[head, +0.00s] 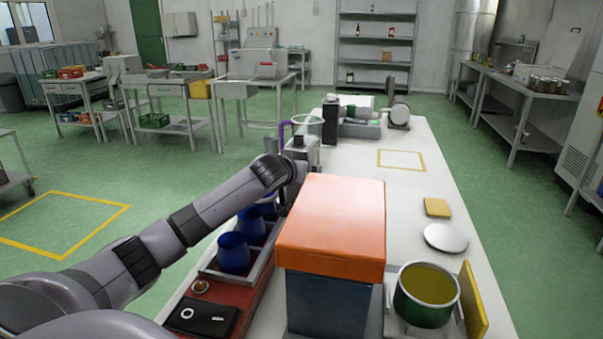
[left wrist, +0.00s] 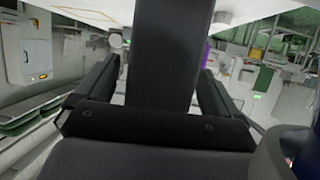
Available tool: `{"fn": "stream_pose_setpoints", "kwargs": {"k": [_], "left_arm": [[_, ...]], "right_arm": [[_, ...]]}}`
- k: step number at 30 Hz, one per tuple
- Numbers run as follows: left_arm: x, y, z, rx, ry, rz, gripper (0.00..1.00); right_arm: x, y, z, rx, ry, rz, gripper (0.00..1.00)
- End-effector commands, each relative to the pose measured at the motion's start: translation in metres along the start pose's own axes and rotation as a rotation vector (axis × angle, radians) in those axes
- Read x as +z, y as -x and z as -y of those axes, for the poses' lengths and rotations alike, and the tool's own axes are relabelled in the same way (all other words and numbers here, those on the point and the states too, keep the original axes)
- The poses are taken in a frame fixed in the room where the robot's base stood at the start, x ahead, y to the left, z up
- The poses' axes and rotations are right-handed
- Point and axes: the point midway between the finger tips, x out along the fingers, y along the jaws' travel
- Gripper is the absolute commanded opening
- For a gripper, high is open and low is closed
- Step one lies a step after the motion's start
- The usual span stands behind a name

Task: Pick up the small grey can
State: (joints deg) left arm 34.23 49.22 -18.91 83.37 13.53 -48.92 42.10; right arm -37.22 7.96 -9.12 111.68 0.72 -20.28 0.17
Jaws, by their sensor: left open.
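I cannot pick out a small grey can in either view. In the head view my left arm reaches in over a tray of blue cups (head: 234,254), and its wrist ends just behind the orange-topped box (head: 335,225), which hides the fingers. My right gripper is in neither view.
A green pot of yellowish liquid (head: 428,293) stands right of the box, beside a yellow board (head: 473,302). A white disc (head: 445,238) and a yellow block (head: 437,207) lie on the white table (head: 400,195). A machine (head: 365,118) stands at its far end.

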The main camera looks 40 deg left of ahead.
Motion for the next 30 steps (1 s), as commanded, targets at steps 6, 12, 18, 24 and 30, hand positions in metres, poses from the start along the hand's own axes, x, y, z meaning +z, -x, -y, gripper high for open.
{"fn": "stream_pose_setpoints", "kwargs": {"k": [6,12,18,24,30], "left_arm": [[-0.0003,-0.0019,0.0,0.0,-0.001,-0.001,0.96],[-0.0002,-0.0018,0.0,0.0,-0.001,-0.001,0.57],[-0.0032,-0.001,0.0002,0.001,0.0,-0.007,0.16],[-0.0031,-0.0009,0.0003,0.001,0.0,-0.006,0.16],[-0.0061,0.0002,0.0003,0.001,0.001,-0.007,0.16]], "right_arm": [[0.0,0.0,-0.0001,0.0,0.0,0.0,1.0],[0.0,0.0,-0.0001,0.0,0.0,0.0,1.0],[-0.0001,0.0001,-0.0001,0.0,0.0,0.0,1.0],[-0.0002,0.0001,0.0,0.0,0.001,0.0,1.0],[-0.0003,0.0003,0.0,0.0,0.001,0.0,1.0]]}}
